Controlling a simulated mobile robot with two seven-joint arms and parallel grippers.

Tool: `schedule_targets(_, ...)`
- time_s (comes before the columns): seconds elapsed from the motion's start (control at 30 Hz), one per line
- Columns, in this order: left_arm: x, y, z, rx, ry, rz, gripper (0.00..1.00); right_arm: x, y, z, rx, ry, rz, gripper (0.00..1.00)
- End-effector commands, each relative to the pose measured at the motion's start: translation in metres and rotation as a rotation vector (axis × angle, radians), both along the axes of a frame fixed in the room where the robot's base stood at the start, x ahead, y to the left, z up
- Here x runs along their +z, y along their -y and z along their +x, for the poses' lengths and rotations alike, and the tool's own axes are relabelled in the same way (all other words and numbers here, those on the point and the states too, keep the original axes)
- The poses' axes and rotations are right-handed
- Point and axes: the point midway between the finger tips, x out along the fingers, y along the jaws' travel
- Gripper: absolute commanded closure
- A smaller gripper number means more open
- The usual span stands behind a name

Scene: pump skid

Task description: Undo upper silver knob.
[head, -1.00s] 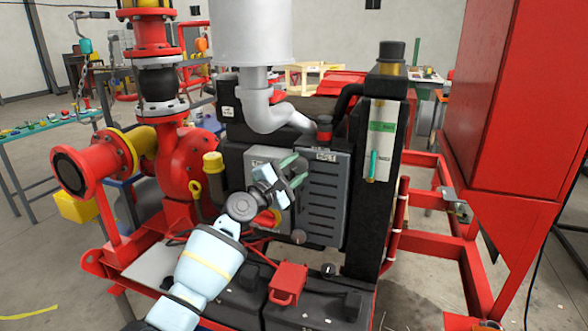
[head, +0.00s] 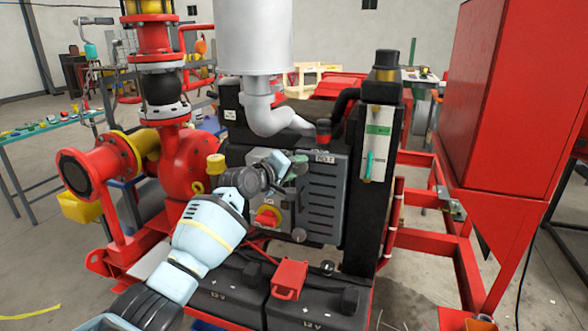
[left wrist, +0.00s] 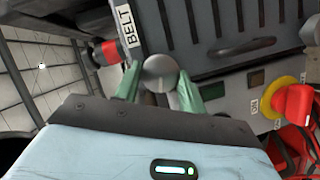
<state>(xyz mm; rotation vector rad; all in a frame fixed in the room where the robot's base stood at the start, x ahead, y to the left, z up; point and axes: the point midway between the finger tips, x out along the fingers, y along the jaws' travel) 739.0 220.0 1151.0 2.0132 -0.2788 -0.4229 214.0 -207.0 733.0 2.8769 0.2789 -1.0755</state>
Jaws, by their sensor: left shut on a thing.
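The upper silver knob (left wrist: 160,73) is a round grey disc at the edge of the louvred cover (head: 325,195), close to the "BELT" label. My left gripper (left wrist: 157,90) has its green fingers on either side of the knob and is shut on it. In the head view my left gripper (head: 296,170) is in front of the cover's upper left edge and hides this knob. A second, lower silver knob (head: 299,235) shows near the cover's lower left corner. My right gripper is not in view.
A red rotary switch (head: 267,216) on a yellow plate sits just left of the cover, under my left wrist. A red-capped filler (head: 323,132) stands above the cover. A grey exhaust pipe (head: 268,115) is above left. Black batteries (head: 235,295) lie below.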

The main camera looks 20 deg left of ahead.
Motion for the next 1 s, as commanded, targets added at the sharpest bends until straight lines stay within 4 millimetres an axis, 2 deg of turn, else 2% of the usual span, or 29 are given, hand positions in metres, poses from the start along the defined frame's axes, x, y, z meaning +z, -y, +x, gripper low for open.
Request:
schedule_targets(0.7,0.0033,0.0048,-0.0001,-0.001,0.022,0.678,0.82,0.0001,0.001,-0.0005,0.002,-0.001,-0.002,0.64)
schedule_targets(1.0,0.004,0.0067,-0.0001,-0.001,0.03,0.908,0.82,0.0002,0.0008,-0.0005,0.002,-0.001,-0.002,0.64)
